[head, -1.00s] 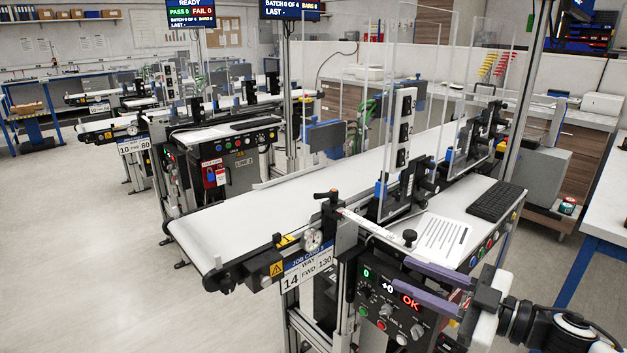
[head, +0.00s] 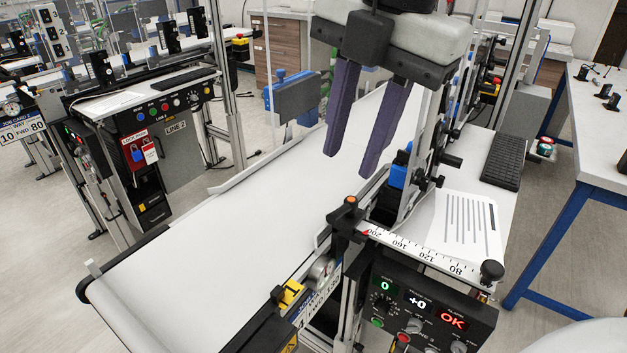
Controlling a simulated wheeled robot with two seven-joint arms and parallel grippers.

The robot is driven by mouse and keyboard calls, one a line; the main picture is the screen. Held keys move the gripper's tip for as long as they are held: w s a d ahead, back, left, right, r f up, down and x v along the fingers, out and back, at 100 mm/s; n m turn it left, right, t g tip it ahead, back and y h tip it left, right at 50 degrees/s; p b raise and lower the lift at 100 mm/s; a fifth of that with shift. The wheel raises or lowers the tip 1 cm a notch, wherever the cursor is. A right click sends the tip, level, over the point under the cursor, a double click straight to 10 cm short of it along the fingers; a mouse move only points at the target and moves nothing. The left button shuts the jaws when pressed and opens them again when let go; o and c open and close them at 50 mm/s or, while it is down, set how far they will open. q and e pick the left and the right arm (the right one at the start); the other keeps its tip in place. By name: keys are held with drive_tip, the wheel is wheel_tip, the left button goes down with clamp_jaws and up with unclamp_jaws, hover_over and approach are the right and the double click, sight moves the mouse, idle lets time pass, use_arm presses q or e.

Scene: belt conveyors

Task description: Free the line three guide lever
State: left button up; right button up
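The guide lever (head: 347,215) of the near line is a black clamp with an orange-tipped handle. It sits at the belt's near side rail, at the end of a white printed scale (head: 415,250). My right gripper (head: 351,165) hangs above and just behind the lever in the picture, with its two purple fingers pointing down. The fingers are apart with nothing between them, and show no clear contact with the lever. My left gripper is out of view.
The white belt (head: 210,255) runs beneath. A control panel (head: 425,305) reading OK is below the scale, with a black knob (head: 491,271) at the scale's end. Clear guard plates and a blue-black sensor bracket (head: 400,175) stand close right of the fingers. A keyboard (head: 502,160) lies farther right.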

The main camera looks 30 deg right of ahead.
sight(336, 212)
drive_tip(key=f, duration=0.3)
drive_tip(key=w+f, duration=0.1)
drive_tip(key=f, duration=0.5)
drive_tip(key=shift+w+a+f+p, duration=0.15)
drive_tip(key=shift+a+f+p, duration=0.1)
drive_tip(key=shift+f+p, duration=0.15)
clamp_jaws()
